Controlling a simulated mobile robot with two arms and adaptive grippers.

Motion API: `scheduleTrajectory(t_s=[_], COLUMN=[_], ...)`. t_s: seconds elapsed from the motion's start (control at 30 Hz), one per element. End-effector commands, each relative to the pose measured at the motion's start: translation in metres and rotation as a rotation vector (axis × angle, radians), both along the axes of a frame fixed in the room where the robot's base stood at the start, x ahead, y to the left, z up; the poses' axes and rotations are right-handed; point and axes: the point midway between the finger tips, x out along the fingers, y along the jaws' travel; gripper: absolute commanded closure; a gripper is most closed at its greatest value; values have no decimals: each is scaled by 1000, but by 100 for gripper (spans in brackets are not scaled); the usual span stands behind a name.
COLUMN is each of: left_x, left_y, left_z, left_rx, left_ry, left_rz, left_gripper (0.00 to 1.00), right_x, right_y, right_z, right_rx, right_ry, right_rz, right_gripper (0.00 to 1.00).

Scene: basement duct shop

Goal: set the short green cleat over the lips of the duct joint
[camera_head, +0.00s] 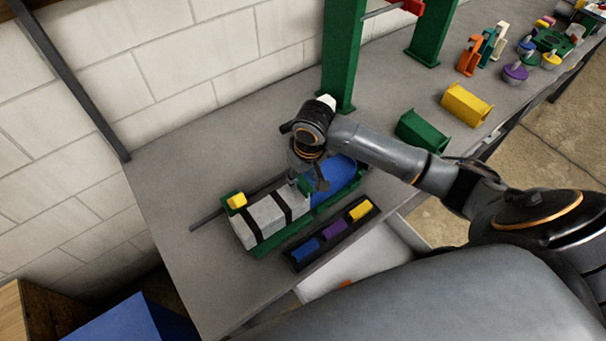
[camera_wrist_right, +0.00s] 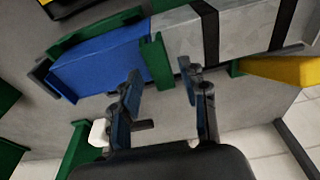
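On the bench, a grey metal duct piece with two black straps (camera_head: 266,216) meets a blue duct piece (camera_head: 338,173) end to end; both also show in the wrist view, grey (camera_wrist_right: 232,32) and blue (camera_wrist_right: 100,65). A short green piece, apparently the cleat (camera_wrist_right: 155,62), stands at the joint between them. I cannot tell how fully it covers the lips. My right gripper (camera_wrist_right: 160,80) is open, its two fingers apart near the green piece, with a visible gap between them. In the head view the gripper (camera_head: 312,178) is over the joint and partly hides it. My left gripper is out of view.
A dark tray (camera_head: 318,252) with blue, purple and yellow pieces lies in front of the duct. A yellow piece (camera_head: 237,201) sits at the grey duct's far-left end. Green posts (camera_head: 343,50), a green block (camera_head: 422,132) and a yellow block (camera_head: 466,104) stand farther right.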

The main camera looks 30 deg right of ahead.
Motion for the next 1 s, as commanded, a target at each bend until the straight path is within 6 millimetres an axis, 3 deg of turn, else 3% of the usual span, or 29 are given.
scheduleTrajectory(t_s=[0.27,0.43,0.8,1.0], left_x=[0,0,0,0], left_y=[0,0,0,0], left_z=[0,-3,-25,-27], left_rx=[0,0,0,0], left_ry=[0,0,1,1], left_rz=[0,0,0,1], left_gripper=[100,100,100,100], right_x=[0,0,-11,-16], right_y=[0,0,-1,-2], right_z=[1,17,95,124], right_rx=[0,1,2,0], right_ry=[-1,-4,-7,-3], right_rz=[0,2,1,1], right_gripper=[55,55,55,55])
